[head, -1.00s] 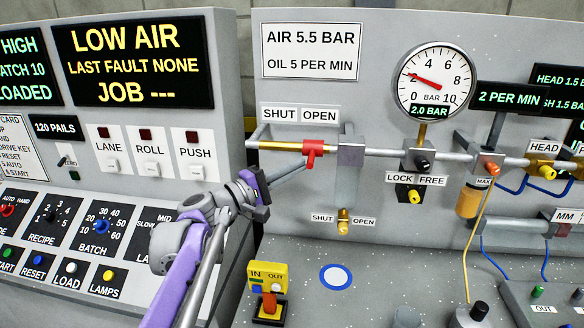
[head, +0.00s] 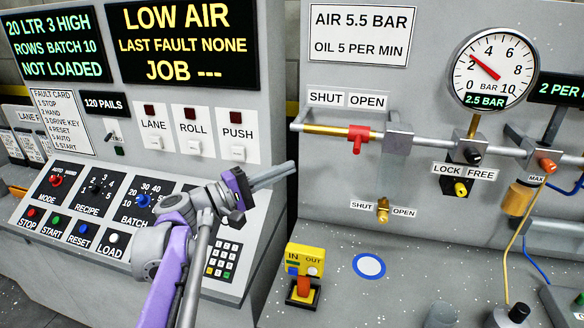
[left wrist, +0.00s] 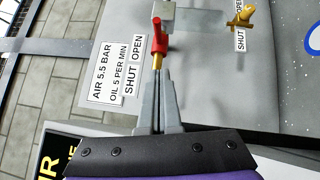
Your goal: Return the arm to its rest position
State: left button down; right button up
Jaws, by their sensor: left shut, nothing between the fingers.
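My left arm comes in from the lower left in the head view. Its left gripper (head: 291,168) is shut and empty, with its fingers pointing right in front of the sloping control panel. In the head view it is apart from the red valve handle (head: 358,137) on the brass and grey air pipe. In the left wrist view the shut fingers (left wrist: 158,74) point towards the red handle (left wrist: 159,36), which appears just beyond their tips. My right gripper is not in view.
The left console carries knobs, buttons and a keypad (head: 221,261). On the right are a pressure gauge (head: 494,67) reading 2.5 BAR, a small brass valve (head: 383,210) and a yellow IN/OUT box (head: 304,260). The speckled bench around the blue-ringed disc (head: 369,266) is mostly clear.

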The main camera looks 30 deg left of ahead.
pick_arm(q)
jog(key=shift+d, duration=0.1)
dwell(0.3)
jog(key=s+d+f+m+g+y, duration=0.1)
jog(key=s+d+f+m+g, duration=0.25)
jog(key=d+f, duration=0.45)
jog(key=s+d+f+m+g+y, duration=0.15)
jog(key=s+d+f+g, duration=0.35)
jog(key=f, duration=0.5)
jog(key=s+a+f+m+g+y, duration=0.1)
jog(key=s+f+m+g+y, duration=0.2)
jog(key=s+f+m+y, duration=0.4)
jog(key=shift+s+a+f+m, duration=0.3)
jog(key=shift+s+f+m, duration=0.4)
jog(key=shift+s+f, duration=3.2)
jog(key=shift+w+f+y, duration=0.25)
jog(key=shift+w+f, duration=0.4)
jog(key=shift+w, duration=0.05)
